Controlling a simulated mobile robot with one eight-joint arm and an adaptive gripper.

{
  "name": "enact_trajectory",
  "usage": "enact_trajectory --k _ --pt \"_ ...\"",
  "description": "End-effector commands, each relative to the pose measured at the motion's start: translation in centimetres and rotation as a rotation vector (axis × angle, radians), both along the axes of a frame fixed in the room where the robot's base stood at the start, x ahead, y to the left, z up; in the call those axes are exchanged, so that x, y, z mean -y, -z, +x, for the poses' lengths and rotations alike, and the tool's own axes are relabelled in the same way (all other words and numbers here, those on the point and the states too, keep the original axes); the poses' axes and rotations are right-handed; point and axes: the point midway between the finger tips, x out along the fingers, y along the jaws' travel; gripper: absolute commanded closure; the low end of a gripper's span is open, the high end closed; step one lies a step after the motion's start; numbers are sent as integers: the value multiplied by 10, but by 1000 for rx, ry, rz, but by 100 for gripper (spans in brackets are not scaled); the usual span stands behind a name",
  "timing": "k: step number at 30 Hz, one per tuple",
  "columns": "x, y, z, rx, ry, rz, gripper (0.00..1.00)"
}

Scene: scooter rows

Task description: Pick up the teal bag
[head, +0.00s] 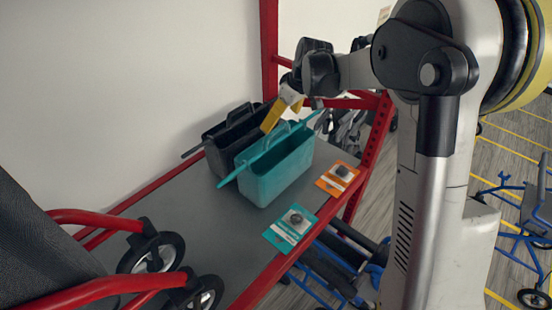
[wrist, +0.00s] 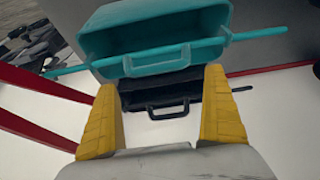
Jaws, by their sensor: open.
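The teal bag (head: 278,172) stands upright on the grey shelf (head: 190,228), with a rod along its top and a handle. In the wrist view the teal bag (wrist: 155,28) fills the top middle, its handle pointing toward my fingers. My gripper (head: 284,112) is above the teal bag at its far side, open, with yellow fingers. In the wrist view my gripper (wrist: 160,105) has its fingers spread wide with nothing between them, though the teal handle shows just beyond the tips. I cannot tell whether a finger touches the bag.
A black bag (head: 225,138) stands right behind the teal bag; it also shows in the wrist view (wrist: 160,92). A teal card (head: 290,229) and an orange card (head: 337,179) lie at the shelf's front edge. A red post (head: 374,140) rises at right. Wheels (head: 152,252) stand front left.

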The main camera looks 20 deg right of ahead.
Motion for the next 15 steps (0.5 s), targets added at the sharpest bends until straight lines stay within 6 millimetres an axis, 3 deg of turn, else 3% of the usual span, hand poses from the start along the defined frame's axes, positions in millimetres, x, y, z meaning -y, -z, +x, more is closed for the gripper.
enact_trajectory --k 15 --pt "-7 59 16 0 1 0 0"
